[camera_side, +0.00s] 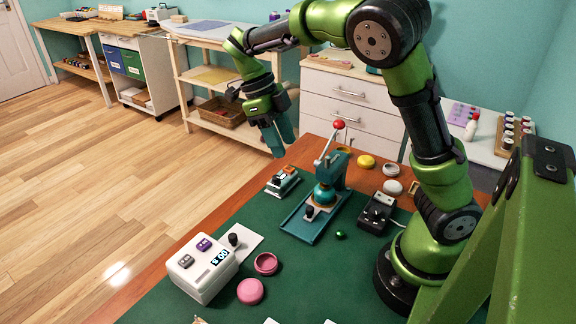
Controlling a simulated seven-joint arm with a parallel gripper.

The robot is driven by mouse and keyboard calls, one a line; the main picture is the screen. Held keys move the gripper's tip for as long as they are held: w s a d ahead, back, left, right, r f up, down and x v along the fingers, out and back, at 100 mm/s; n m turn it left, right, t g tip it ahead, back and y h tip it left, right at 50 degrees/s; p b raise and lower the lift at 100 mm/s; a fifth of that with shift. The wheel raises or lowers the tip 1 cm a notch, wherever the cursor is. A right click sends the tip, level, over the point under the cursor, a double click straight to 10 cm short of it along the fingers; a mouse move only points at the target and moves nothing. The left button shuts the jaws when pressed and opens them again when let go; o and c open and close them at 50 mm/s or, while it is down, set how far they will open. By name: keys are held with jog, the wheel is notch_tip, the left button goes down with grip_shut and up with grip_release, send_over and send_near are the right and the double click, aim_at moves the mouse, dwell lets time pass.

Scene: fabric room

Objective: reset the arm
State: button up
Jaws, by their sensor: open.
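My gripper (279,136) hangs at the end of my green and black arm, above the far left edge of the work table (188,226). It points downward and holds nothing that I can see. Its fingers are teal and small in this view, and they look a little apart. It is clear of the table and to the left of the teal press (317,207), which has a raised lever with a red ball knob (339,124).
On the green mat (330,279) stand a white control box (204,266), a small lever device (283,181), a black switch box (377,212), pink round pieces (250,291) and a green ball (340,235). Yellow and white discs lie behind. The mat's front middle is mostly clear.

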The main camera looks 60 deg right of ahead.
dwell(0.3)
jog(key=s+a+r+n+t+y, duration=0.1)
jog(key=s+r+n+t, duration=0.1)
jog(key=n, duration=0.8)
jog(key=s+a+r+n+t+y, duration=0.1)
jog(key=s+n+t, duration=0.4)
jog(key=n, duration=0.5)
jog(key=s+a+r+n+t+y, duration=0.1)
jog(key=s+a+r+n+t, duration=0.1)
jog(key=n, duration=0.7)
jog(key=s+a+t, duration=0.1)
jog(key=t, duration=0.1)
jog(key=shift+s+a+r+n+t, duration=0.25)
jog(key=shift+s+r+n+t, duration=0.05)
jog(key=shift+s+n, duration=0.1)
